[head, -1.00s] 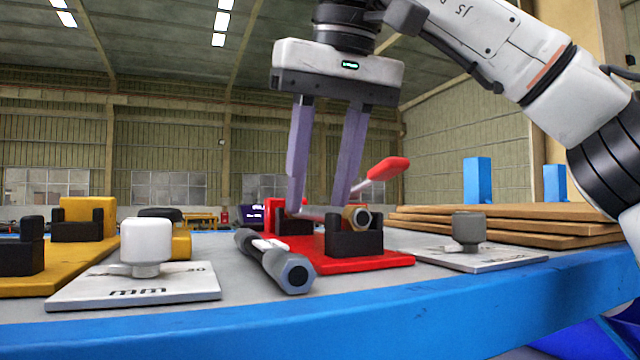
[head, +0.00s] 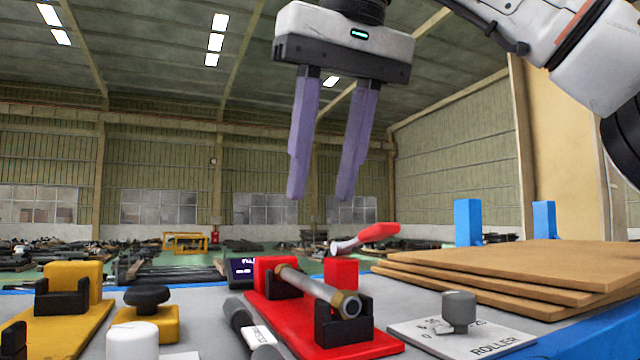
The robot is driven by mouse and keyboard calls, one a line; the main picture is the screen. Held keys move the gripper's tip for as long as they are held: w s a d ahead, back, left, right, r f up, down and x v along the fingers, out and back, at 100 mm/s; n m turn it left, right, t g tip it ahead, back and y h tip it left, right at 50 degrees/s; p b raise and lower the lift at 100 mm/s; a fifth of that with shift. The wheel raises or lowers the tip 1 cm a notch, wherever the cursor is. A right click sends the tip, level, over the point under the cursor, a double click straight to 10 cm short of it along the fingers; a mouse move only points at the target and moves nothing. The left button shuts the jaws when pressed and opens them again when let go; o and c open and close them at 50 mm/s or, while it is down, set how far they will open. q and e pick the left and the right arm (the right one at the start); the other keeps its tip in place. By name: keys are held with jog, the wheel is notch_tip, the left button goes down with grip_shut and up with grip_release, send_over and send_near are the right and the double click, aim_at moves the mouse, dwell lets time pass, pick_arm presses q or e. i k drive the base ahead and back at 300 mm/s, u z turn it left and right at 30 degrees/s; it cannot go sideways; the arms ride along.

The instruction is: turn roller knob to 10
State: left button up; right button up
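The grey roller knob (head: 459,309) stands on a white plate (head: 476,345) marked ROLLER at the lower right in the head view. Its scale shows a 0, a 15 and a 25; where the knob points is too small to tell. My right gripper (head: 319,195) hangs with its fingers pointing down, up and to the left of the knob. Its two purple fingers are apart with nothing between them. My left gripper does not show.
A red stand (head: 350,349) with a metal roller (head: 315,291) and a red-handled lever (head: 368,238) lies below the gripper. Wooden boards (head: 520,272) are stacked behind the knob. A white knob (head: 132,341), black knob (head: 147,298) and yellow stand (head: 75,325) are at left.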

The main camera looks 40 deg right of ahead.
aim_at(459, 309)
jog(key=k, duration=1)
